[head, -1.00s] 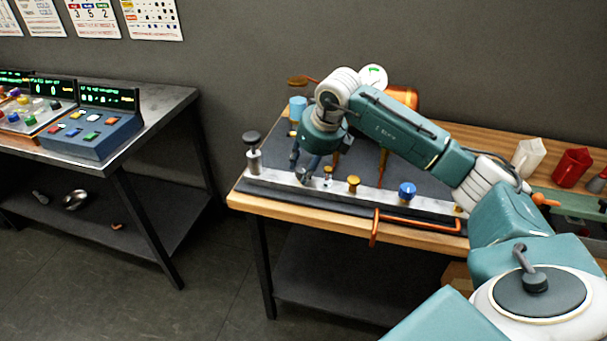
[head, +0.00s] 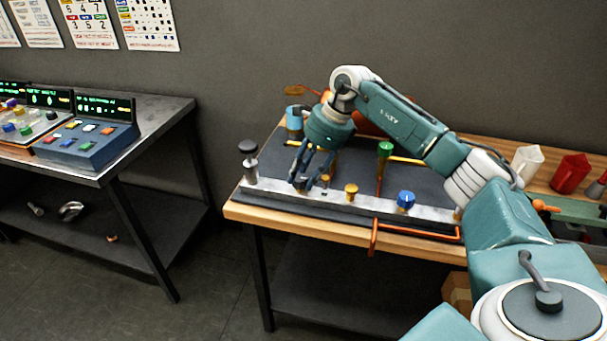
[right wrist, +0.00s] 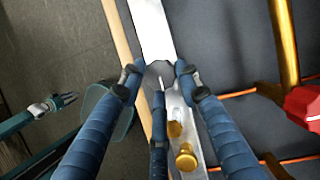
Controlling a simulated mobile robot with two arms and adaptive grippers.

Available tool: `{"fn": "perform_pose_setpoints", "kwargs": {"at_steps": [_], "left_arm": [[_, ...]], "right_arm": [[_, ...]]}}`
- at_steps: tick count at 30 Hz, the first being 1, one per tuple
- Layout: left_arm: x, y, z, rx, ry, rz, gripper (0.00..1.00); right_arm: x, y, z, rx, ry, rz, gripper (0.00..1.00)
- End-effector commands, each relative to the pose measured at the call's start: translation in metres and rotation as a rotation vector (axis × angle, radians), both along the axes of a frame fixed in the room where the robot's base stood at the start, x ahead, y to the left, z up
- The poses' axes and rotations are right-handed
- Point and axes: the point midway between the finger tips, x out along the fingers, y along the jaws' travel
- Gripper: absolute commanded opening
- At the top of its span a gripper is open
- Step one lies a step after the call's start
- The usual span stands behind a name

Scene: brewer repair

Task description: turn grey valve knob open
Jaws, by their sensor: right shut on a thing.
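The grey valve knob (right wrist: 159,72) shows in the right wrist view as a dark grey faceted knob over the pale metal bar (right wrist: 155,30). My right gripper (right wrist: 160,78) has its blue fingers closed around it. In the head view my right gripper (head: 306,178) points down at the bar (head: 340,200), left of a brass knob (head: 351,190), and its fingers hide the grey knob. How far the knob is turned cannot be made out. My left gripper (right wrist: 66,100) shows small at the left of the right wrist view, away from the bench; its jaws are unclear.
A black-topped knob (head: 248,150) stands at the bar's left end. A blue knob (head: 405,200) and a green knob (head: 384,149) are to the right. An orange pipe (head: 375,238) juts over the wooden bench's front edge. A control panel (head: 85,145) stands on the left table.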

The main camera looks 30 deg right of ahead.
Motion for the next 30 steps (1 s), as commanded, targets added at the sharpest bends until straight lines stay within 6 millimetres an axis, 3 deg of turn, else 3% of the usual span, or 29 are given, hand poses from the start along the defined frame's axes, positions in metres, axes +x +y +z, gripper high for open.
{"fn": "perform_pose_setpoints", "kwargs": {"at_steps": [1, 20, 21, 23, 30], "left_arm": [[0.0001, 0.0001, 0.0008, 0.000, 0.000, 0.000, 0.40], [0.0001, 0.0001, 0.0010, 0.000, 0.000, 0.000, 0.40], [0.0001, 0.0001, 0.0010, 0.000, 0.000, 0.000, 0.40], [0.0002, 0.0000, 0.0010, 0.000, 0.000, 0.000, 0.40], [0.0001, 0.0007, 0.0008, 0.001, 0.000, 0.000, 0.40]], "right_arm": [[0.0063, -0.0017, 0.0082, 0.002, -0.024, 0.009, 0.07], [0.0063, 0.0006, 0.0082, 0.004, -0.025, 0.061, 0.07], [0.0062, 0.0007, 0.0081, 0.004, -0.025, 0.061, 0.37], [0.0059, 0.0009, 0.0077, 0.004, -0.023, 0.062, 0.48], [0.0037, 0.0011, 0.0043, 0.003, -0.013, 0.063, 0.50]]}}
